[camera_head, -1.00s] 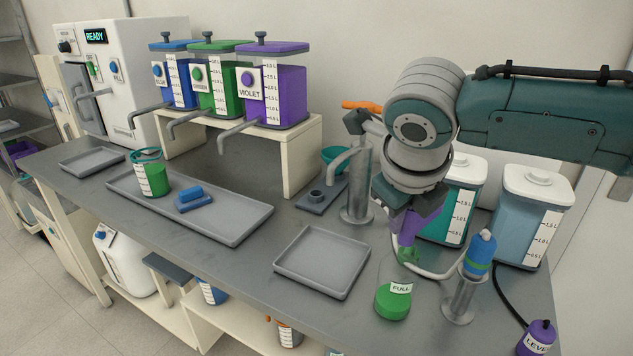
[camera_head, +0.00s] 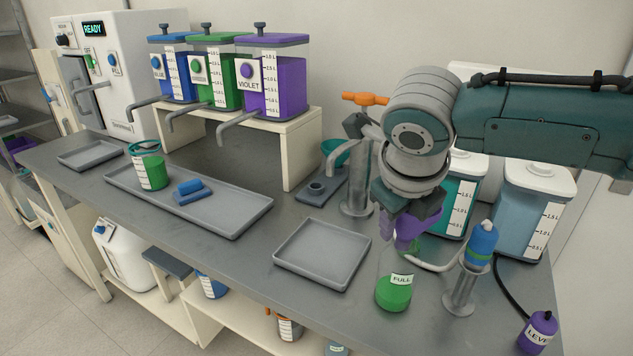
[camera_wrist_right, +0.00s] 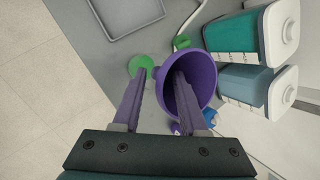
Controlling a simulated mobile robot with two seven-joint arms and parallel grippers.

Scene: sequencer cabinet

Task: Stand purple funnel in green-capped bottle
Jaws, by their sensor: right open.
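The purple funnel (camera_head: 428,212) is at my right gripper (camera_head: 402,222), above the table. In the right wrist view the funnel's wide mouth (camera_wrist_right: 206,82) faces the camera. My right gripper (camera_wrist_right: 156,78) is open there, with one finger inside the mouth and the other outside its wall. The clear bottle (camera_head: 394,290) with green contents and a FULL label stands upright below the gripper. I cannot tell whether the funnel's spout is in its neck. A small green piece, perhaps the cap (camera_wrist_right: 182,42), shows behind. My left gripper is out of view.
Teal and blue tanks (camera_head: 535,210) stand behind. A metal tap post (camera_head: 357,190) is left of the gripper. An empty grey tray (camera_head: 322,255) lies left of the bottle.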

